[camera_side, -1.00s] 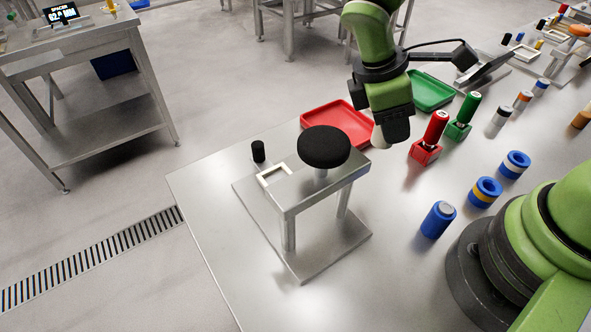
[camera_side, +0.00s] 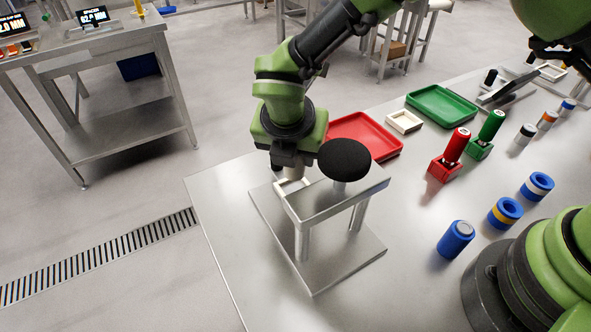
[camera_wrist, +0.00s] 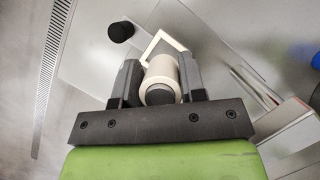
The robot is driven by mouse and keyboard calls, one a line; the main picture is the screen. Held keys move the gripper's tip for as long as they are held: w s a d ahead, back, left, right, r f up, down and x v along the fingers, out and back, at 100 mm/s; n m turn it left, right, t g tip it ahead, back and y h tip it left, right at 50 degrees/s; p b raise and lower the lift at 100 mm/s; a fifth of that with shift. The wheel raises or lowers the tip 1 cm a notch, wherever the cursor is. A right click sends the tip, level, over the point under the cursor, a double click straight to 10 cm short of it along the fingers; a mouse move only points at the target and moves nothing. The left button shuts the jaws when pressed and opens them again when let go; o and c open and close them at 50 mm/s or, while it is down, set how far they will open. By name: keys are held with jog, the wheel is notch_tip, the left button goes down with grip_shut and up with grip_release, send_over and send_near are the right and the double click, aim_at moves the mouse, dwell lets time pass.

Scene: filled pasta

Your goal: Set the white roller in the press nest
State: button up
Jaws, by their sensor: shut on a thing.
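My gripper (camera_wrist: 157,66) is shut on the white roller (camera_wrist: 160,73), which sits between the two dark fingers with a dark round core at its near end. The press nest, a thin white square frame (camera_wrist: 176,41), shows just beyond the roller in the wrist view. In the side view, my gripper (camera_side: 291,163) is over the left end of the metal press stand, with the roller (camera_side: 293,173) below it, close to the nest (camera_side: 280,188). The arm partly hides the nest, and I cannot tell whether the roller touches it.
The press's round black knob (camera_side: 344,160) stands right beside my gripper. Behind are a red tray (camera_side: 366,137), a cream frame (camera_side: 404,121) and a green tray (camera_side: 441,104). Coloured rollers stand at the right.

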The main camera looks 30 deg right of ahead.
aim_at(296, 170)
jog(key=shift+f, duration=2.15)
jog(key=shift+f, duration=0.1)
jog(key=o, duration=1)
